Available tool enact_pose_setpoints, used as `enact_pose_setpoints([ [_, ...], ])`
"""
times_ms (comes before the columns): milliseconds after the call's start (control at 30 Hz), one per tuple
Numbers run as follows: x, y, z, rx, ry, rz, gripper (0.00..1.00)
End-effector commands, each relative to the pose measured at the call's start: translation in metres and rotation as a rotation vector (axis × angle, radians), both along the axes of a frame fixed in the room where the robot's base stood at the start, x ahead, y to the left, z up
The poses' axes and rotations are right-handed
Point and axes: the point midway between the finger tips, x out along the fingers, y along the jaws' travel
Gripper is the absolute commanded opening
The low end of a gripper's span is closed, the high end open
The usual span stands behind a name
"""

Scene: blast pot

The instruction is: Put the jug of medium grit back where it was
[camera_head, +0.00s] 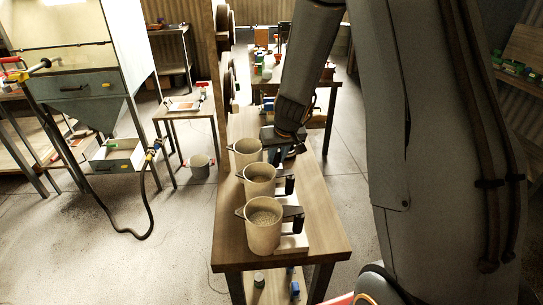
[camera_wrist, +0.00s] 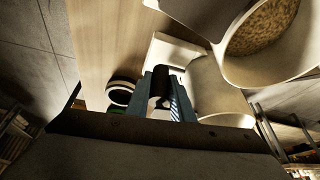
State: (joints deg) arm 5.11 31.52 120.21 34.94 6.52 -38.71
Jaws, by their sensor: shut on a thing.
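Three cream jugs with black handles stand in a row along a narrow wooden bench (camera_head: 232,228). The near jug (camera_head: 263,232) and the middle jug (camera_head: 259,181) show pale grit inside. My gripper (camera_head: 284,148) is at the far jug (camera_head: 246,154), on its right side. In the wrist view my gripper (camera_wrist: 168,98) is shut on a black handle beside a cream jug wall (camera_wrist: 215,92). I cannot tell whether this jug rests on the bench or is slightly raised. No readable label shows which jug holds medium grit.
White plates (camera_head: 291,243) lie beside the jugs on the bench. A small round dark item (camera_wrist: 122,92) is close to my gripper in the wrist view. A blasting cabinet (camera_head: 85,85) with a hose stands at left.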

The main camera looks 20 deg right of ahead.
Motion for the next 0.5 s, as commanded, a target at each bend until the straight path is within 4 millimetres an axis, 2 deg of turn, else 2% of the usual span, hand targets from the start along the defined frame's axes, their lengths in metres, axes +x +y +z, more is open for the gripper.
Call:
enact_pose_setpoints([
  [267,0.028,0.003,0.001,0.0,0.001,0.001,0.0],
  [333,0.028,0.002,-0.009,0.001,0.002,0.0,0.0],
  [500,0.028,0.002,-0.012,0.0,0.001,0.0,0.0],
])
